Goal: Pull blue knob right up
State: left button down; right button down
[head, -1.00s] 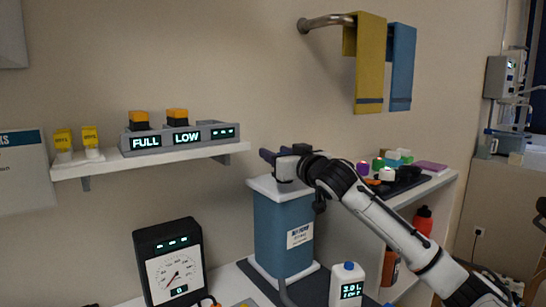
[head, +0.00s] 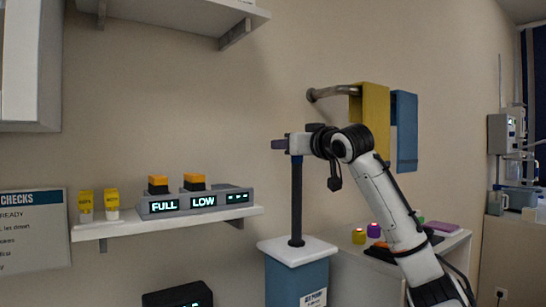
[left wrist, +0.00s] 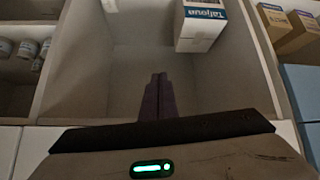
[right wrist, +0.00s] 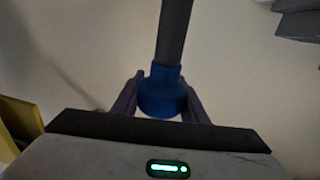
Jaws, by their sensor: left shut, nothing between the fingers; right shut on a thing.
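A blue knob (right wrist: 163,92) tops a dark rod (head: 297,200) that rises from the white lid (head: 299,251) of a blue box (head: 297,281). In the right wrist view my right gripper (right wrist: 161,108) is shut on the blue knob, with a finger on each side. In the head view this gripper (head: 283,144) is level at the top of the upright rod, well above the lid, and largely hides the knob. My left gripper (left wrist: 158,88) is shut and empty in the left wrist view, above a pale open compartment. It is outside the head view.
A white and blue carton (left wrist: 200,25) stands in the compartment.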

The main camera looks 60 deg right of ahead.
pick_arm(q)
jog(key=shift+w+r, duration=0.1)
pick_arm(e)
jog(key=shift+s+r, duration=0.2)
jog(key=shift+r, duration=0.3)
jog(key=c, duration=1.5)
grip_release()
jog(key=o, duration=0.4)
jog(key=shift+w, duration=0.1)
pick_arm(q)
jog(key=shift+w, duration=0.1)
pick_arm(e)
jog(key=shift+f, duration=0.2)
pick_arm(q)
jog(key=f+b, duration=0.1)
jog(key=d+f+b, duration=0.1)
jog(key=b, duration=0.1)
jog(key=shift+w+f+b, duration=0.1)
jog(key=shift+w+b, duration=0.05)
jog(key=shift+b, duration=0.15)
pick_arm(e)
jog(key=v, duration=1)
jog(key=shift+a, duration=0.15)
